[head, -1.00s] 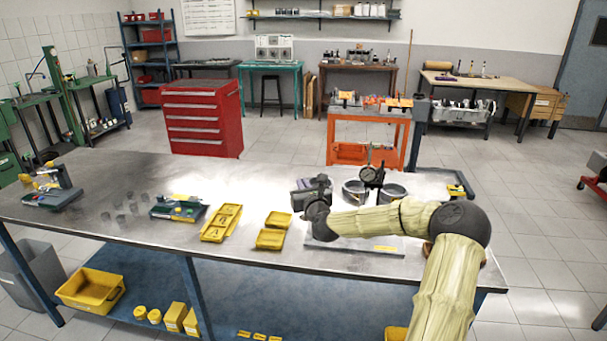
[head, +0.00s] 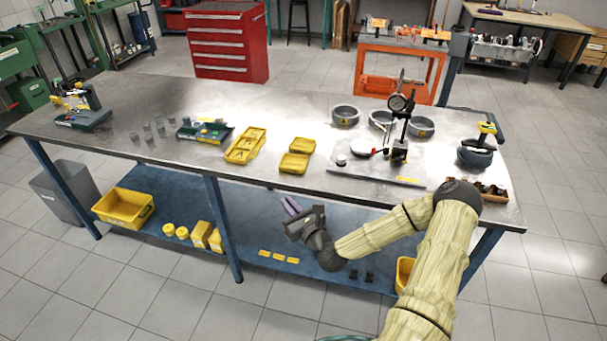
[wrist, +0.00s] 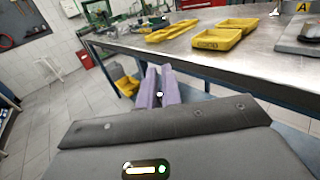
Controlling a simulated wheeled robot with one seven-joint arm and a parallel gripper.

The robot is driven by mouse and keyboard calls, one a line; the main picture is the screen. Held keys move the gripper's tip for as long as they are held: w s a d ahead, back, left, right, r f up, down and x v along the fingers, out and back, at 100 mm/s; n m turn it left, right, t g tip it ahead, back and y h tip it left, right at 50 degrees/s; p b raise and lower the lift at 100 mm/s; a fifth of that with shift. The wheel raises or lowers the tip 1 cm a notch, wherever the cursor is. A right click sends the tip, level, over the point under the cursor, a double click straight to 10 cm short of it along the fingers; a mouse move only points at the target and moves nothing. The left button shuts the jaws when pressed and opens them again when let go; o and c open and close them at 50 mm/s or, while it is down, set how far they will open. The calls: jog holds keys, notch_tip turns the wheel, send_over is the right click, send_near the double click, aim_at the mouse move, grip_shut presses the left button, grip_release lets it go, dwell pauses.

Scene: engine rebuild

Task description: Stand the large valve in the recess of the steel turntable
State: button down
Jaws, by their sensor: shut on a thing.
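My gripper (head: 291,206) is in front of the workbench, against the lower shelf in the head view. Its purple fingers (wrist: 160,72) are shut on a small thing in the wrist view. Only a bright round bit of the large valve (wrist: 159,94) seems to show between the fingers; the rest is hidden or too small to tell. A pale round disc (head: 362,148), which looks like the steel turntable, sits on a grey plate (head: 375,172) on the bench. Its recess cannot be made out. The gripper is apart from it, to its lower left in the picture.
A dial gauge on a black stand (head: 399,130) rises beside the disc. Several grey round pots, one here (head: 346,116), stand around the plate. Yellow trays (head: 294,163) lie left of it. The bench's front edge (head: 270,183) lies between my gripper and the benchtop. The left benchtop has free room.

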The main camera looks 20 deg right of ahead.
notch_tip(320, 180, down, 10)
jog(key=s+a+b, duration=0.2)
jog(key=b, duration=0.6)
jog(key=shift+s+a+n+y, duration=0.25)
jog(key=shift+s+n+y, duration=0.05)
jog(key=shift+s+y, duration=0.1)
jog(key=shift+w+r, duration=0.1)
